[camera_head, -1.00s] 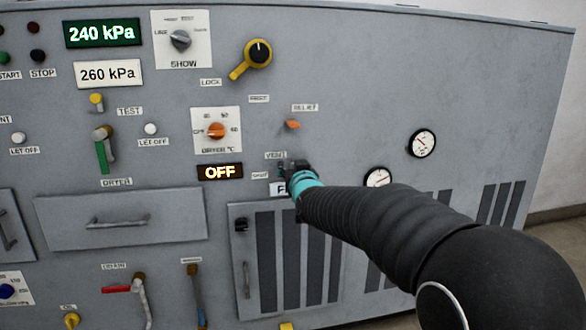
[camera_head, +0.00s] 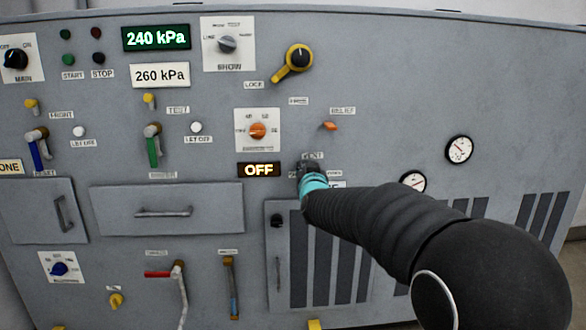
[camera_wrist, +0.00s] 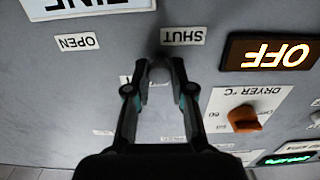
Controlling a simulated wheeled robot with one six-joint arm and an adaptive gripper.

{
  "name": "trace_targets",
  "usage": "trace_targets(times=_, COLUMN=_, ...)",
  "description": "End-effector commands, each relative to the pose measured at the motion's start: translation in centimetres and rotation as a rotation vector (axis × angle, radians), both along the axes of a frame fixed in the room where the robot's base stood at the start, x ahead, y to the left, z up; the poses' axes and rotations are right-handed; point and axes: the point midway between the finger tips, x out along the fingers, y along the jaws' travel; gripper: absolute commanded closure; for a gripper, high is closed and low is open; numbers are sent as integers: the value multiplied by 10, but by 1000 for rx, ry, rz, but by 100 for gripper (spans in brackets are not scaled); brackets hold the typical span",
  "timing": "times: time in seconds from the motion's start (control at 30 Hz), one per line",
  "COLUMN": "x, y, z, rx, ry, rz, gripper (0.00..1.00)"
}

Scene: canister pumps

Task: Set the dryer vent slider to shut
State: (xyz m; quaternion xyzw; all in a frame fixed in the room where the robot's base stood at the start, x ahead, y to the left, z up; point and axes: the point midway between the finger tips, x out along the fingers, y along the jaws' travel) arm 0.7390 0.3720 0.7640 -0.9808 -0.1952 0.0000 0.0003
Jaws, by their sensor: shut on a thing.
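My gripper (camera_head: 306,166) is at the panel just under the VENT label (camera_head: 312,155), left of the two dial gauges. In the wrist view, which shows the panel upside down, my gripper (camera_wrist: 160,72) is shut on the vent slider's small grey knob (camera_wrist: 160,74). The fingers and wrist hide most of the slider and its slot. The SHUT label (camera_wrist: 184,36) is very near the fingertips. The OPEN label (camera_wrist: 77,41) lies farther off, on the other side. The knob is at the SHUT side of the track.
The dryer display reading OFF (camera_head: 259,170) and the orange dryer dial (camera_head: 258,131) are left of my gripper. The orange relief knob (camera_head: 329,126) is above it. A louvred door (camera_head: 283,245) is below. The panel's right part is mostly bare.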

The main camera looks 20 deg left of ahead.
Motion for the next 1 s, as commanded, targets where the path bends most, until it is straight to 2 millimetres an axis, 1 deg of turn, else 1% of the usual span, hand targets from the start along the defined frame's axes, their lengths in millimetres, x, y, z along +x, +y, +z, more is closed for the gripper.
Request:
trace_targets(times=0.1, x=1, y=-2, z=0, rx=0, ry=0, rz=-6, gripper=100)
trace_targets(times=0.33, x=0, y=1, z=0, rx=-1, ry=0, rz=-1, gripper=100)
trace_targets(times=0.37, x=0, y=1, z=0, rx=-1, ry=0, rz=-1, gripper=70)
trace_targets(times=0.4, x=0, y=1, z=0, rx=-1, ry=0, rz=-1, gripper=60)
trace_targets(times=0.43, x=0, y=1, z=0, rx=-1, ry=0, rz=-1, gripper=53)
trace_targets(times=0.77, x=0, y=-2, z=0, rx=0, ry=0, rz=-4, gripper=52)
trace_targets(times=0.87, x=-5, y=-3, z=1, rx=0, ry=-1, rz=-4, gripper=52)
trace_targets(times=1.0, x=-23, y=-10, z=1, rx=-1, ry=0, rz=-2, gripper=52)
